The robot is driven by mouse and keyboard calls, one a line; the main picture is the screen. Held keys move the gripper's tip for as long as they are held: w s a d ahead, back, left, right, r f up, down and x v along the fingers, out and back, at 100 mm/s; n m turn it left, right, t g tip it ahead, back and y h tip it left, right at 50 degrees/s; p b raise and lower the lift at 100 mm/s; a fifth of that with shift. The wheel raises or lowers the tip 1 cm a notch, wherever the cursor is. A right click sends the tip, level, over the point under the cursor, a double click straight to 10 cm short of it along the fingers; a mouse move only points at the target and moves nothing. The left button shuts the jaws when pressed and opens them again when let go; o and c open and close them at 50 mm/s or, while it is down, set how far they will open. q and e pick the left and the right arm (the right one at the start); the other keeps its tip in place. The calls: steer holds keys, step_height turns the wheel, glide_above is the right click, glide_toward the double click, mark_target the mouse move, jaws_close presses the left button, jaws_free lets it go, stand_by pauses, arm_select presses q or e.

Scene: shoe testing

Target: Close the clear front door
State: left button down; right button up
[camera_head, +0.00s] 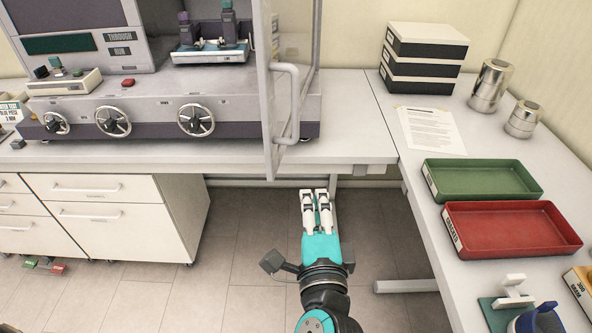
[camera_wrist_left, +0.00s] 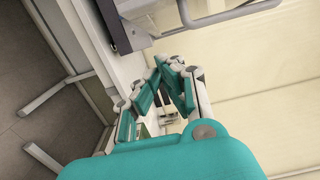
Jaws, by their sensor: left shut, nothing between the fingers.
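The clear front door (camera_head: 312,50) of the testing machine (camera_head: 180,95) stands swung open, seen nearly edge-on, with its grey frame reaching out past the bench's front edge. Its grey bar handle (camera_head: 294,100) is on the door's right side. My left gripper (camera_head: 315,192) is shut and empty, just in front of the bench edge, below and right of the handle and apart from it. In the left wrist view its fingertips (camera_wrist_left: 168,68) are together, with part of the door frame and handle (camera_wrist_left: 225,14) beyond them. My right gripper is not in view.
Black-and-white boxes (camera_head: 424,55), metal cylinders (camera_head: 490,85), a green tray (camera_head: 482,180) and a red tray (camera_head: 515,228) stand on the right bench (camera_head: 400,155). A drawer cabinet (camera_head: 110,215) is below left. The floor (camera_head: 235,260) around my left gripper is clear.

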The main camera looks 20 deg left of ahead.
arm_select(q)
steer(key=w+a, duration=0.7)
steer(key=w, duration=0.2)
steer(key=shift+f, duration=0.15)
steer(key=shift+w+a, duration=0.1)
steer(key=shift+w, duration=0.05)
